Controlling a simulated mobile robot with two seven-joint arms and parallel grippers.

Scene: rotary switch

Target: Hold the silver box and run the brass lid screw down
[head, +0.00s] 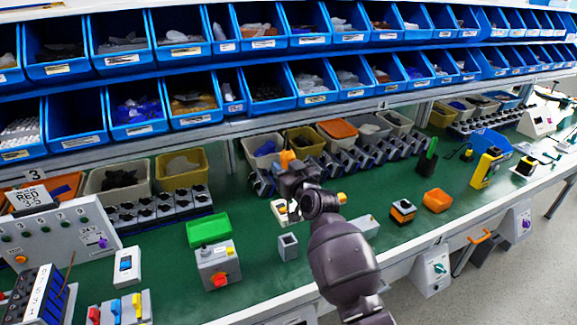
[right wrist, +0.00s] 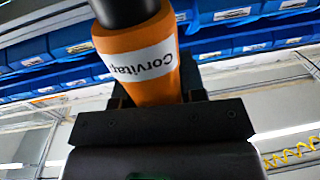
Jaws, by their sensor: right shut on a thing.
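My right gripper (head: 292,190) is shut on an orange-handled tool (head: 287,157) above the green bench. In the right wrist view the handle (right wrist: 142,70) carries a white label and has a dark shaft or end at its top. The tool's tip is hidden in both views. A small grey box (head: 288,247) stands on the bench just below the gripper, apart from it. A second plain grey box (head: 365,226) lies to the right, partly behind my right arm. I cannot tell which is the silver box, and no brass screw can be made out. My left gripper is not in view.
A pale block with yellow (head: 280,211) sits under the gripper. A green tray (head: 209,230) and a grey box with a red knob (head: 218,267) stand left. Blue bins (head: 195,118) line the back. Bare green bench lies between.

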